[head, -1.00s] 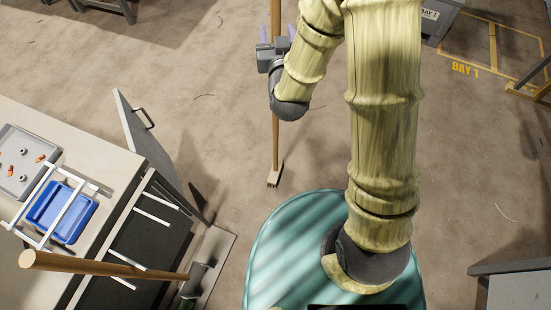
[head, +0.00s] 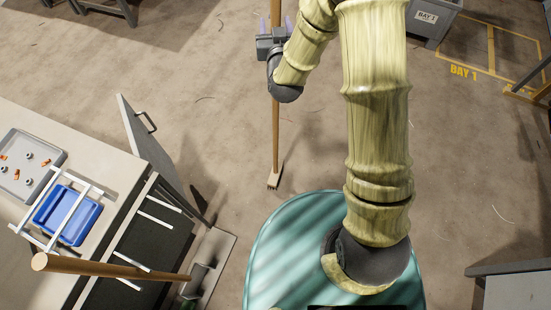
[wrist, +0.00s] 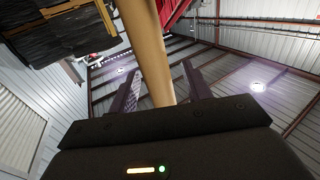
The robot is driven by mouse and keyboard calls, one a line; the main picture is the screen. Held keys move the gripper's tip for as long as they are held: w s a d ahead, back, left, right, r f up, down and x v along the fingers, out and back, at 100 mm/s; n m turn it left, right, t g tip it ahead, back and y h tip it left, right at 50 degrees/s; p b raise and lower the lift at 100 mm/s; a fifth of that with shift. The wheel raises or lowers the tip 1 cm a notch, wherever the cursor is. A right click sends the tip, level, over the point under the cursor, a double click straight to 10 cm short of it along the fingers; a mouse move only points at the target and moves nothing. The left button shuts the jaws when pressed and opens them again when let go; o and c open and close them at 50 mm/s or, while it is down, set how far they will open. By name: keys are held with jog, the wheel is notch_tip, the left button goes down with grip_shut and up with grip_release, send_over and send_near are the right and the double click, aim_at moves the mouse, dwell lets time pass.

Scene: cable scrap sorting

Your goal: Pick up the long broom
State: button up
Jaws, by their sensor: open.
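The long broom stands nearly upright, its wooden handle (head: 275,135) rising out of the top of the head view. Its brush head (head: 275,178) is on the floor, beyond the teal round base. My gripper (head: 276,24) is open at the handle's upper part, its two purple fingers on either side of it. In the wrist view the handle (wrist: 147,45) runs between the open fingers of my gripper (wrist: 160,88). A gap shows beside each finger, and the handle's lower part is hidden behind the gripper body.
A second wooden pole (head: 110,267) stands at lower left beside a workbench (head: 100,150) with a grey tray (head: 48,143) and blue bin (head: 95,213). An open cabinet door (head: 150,150) juts out. A grey bin (head: 428,30) is at upper right. Floor around the broom is mostly clear.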

aim_at(276, 5)
jog(key=shift+c, duration=0.4)
grip_shut()
jog(key=shift+r, duration=0.1)
notch_tip(276, 5, up, 10)
jog(key=shift+b, duration=0.45)
jog(key=shift+d, duration=0.1)
dwell(0.7)
